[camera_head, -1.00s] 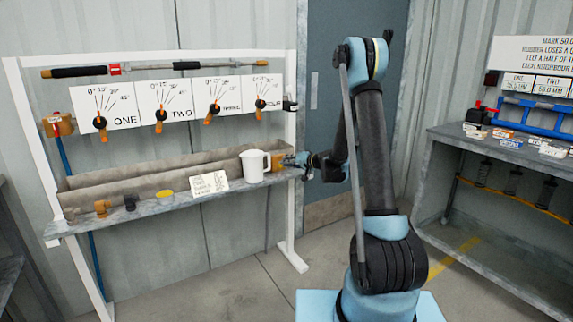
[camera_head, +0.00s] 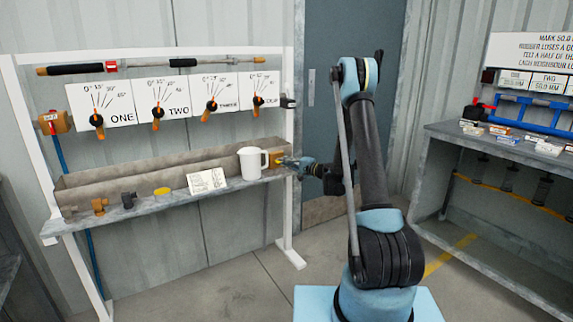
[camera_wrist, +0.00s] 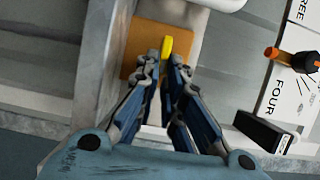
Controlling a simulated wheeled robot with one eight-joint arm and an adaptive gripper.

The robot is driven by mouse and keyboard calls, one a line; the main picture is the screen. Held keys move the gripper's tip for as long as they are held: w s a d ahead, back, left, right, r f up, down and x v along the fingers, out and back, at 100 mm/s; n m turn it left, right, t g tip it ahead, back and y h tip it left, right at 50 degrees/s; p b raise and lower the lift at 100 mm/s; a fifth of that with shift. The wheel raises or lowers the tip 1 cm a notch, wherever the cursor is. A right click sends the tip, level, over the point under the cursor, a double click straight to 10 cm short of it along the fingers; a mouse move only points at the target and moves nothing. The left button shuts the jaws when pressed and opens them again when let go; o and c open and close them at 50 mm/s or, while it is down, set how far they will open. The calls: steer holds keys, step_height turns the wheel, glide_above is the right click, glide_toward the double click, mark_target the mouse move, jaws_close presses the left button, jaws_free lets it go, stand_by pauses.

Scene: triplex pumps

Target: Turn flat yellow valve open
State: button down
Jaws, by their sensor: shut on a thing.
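The flat yellow valve (camera_wrist: 167,48) shows in the wrist view as a narrow yellow bar in front of an orange-brown block (camera_wrist: 142,45). My gripper (camera_wrist: 165,68) has its two fingertips on either side of the bar and is shut on it. In the head view my gripper (camera_head: 286,162) reaches in from the right to the block, at the right end of the grey shelf. The fingers partly hide the valve, and I cannot tell its angle to its pipe.
A white jug (camera_head: 252,168) stands just left of the block. A white upright post (camera_head: 290,215) is close to my gripper. Panels with orange-handled dials (camera_head: 210,103) hang above the trough. A yellow disc (camera_head: 162,191) and small fittings lie on the shelf further left.

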steer(key=shift+w+d+f, duration=0.1)
stand_by(0.3)
steer(key=c, duration=1.8)
jaws_free()
steer(key=shift+o, duration=0.4)
steer(key=v, duration=0.7)
steer(key=shift+d, duration=0.15)
